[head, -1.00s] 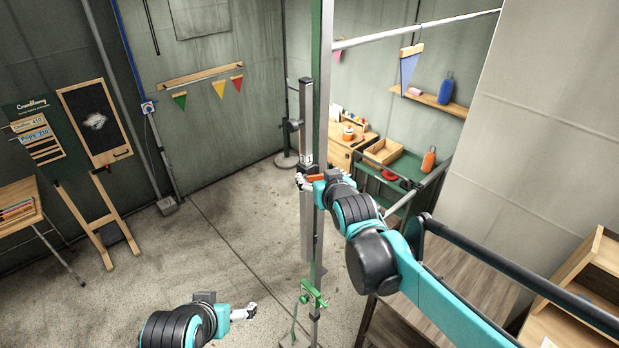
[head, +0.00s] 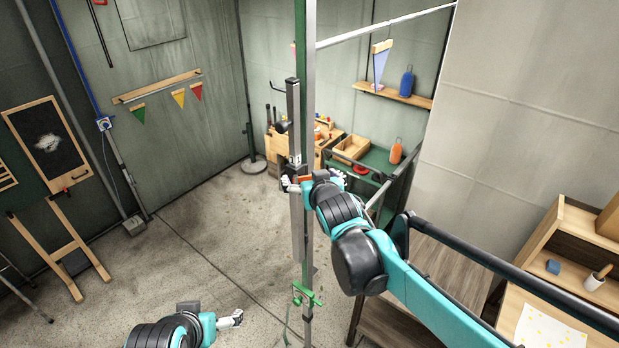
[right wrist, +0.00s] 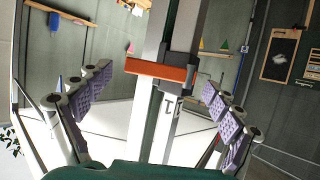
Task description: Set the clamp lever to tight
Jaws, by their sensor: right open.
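The clamp lever (right wrist: 160,72) is an orange-red bar lying crosswise, slightly tilted, on a dark clamp block on a metal post. Part of a letter marking shows on the clamp just below it. My right gripper (right wrist: 157,84) is open, with one padded finger on each side of the lever; I see no clear contact. In the head view my right gripper (head: 308,184) is at the post (head: 306,90) and partly hides the clamp. My left gripper (head: 232,319) is low in the head view, away from the post; its fingers are too small to read.
A green clamp (head: 307,296) sits lower on the post. A green cart (head: 372,160) with a wooden tray stands behind my right arm. An easel with a chalkboard (head: 46,142) stands at the left, wooden shelves (head: 575,245) at the right.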

